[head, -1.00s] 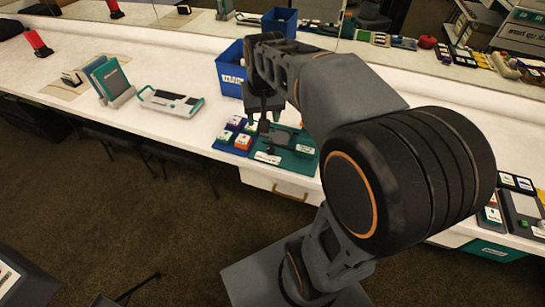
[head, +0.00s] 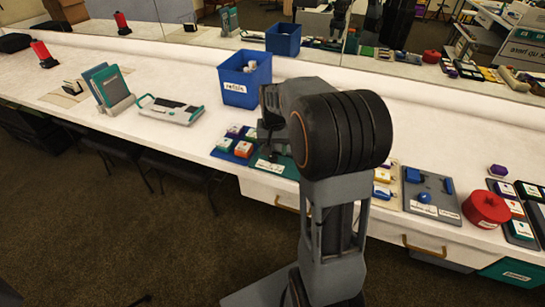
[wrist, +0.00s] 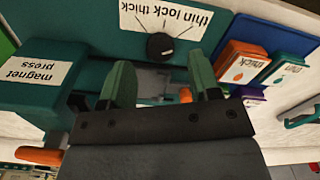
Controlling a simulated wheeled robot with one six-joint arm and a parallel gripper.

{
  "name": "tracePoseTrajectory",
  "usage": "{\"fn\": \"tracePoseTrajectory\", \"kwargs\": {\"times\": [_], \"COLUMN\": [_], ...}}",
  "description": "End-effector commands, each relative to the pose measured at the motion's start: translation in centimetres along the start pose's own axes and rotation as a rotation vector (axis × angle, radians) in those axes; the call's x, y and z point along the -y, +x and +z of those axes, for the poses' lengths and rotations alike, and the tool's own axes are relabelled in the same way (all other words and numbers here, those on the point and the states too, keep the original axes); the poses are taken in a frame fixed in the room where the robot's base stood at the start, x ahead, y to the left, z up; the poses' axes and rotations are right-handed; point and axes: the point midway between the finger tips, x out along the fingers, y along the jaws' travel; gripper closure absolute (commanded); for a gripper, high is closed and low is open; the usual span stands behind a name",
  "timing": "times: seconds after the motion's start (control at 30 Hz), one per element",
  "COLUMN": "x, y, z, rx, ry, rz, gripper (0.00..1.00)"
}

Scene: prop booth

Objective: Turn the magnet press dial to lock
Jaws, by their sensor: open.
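The magnet press (wrist: 42,85) is a teal block with a white label at the left of the wrist view, with an orange-tipped handle below it. Its black dial (wrist: 160,46) sits on the teal board, beside a label reading thin, lock and thick; the text is upside down. I cannot tell surely which word the dial points at. My gripper (wrist: 160,82) is open, its two green fingers apart, with the dial beyond the gap between them and nothing held. In the head view my arm hides most of the teal board (head: 287,168).
A tray of labelled coloured blocks (head: 243,149) stands left of the board. Behind is a blue refills bin (head: 244,82). A grey board (head: 430,195) and a red round tin (head: 486,209) lie to the right.

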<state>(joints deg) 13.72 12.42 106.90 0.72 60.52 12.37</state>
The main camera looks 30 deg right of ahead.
Motion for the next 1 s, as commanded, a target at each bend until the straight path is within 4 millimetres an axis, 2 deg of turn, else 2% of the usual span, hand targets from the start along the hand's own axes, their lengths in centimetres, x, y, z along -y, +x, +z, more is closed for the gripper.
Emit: {"fn": "tracePoseTrajectory", "kwargs": {"times": [0.03,0.23,0.67,1.0], "x": [0.0,0.0,0.0,0.0], "y": [0.9,2.5,3.0,3.0], "z": [0.1,0.0,0.0,0.0], "rx": [0.004,0.001,0.001,0.0], "ry": [0.0,0.0,-0.001,-0.001], "rz": [0.001,0.0,0.0,0.0], "gripper": [0.43,0.43,0.43,0.76]}}
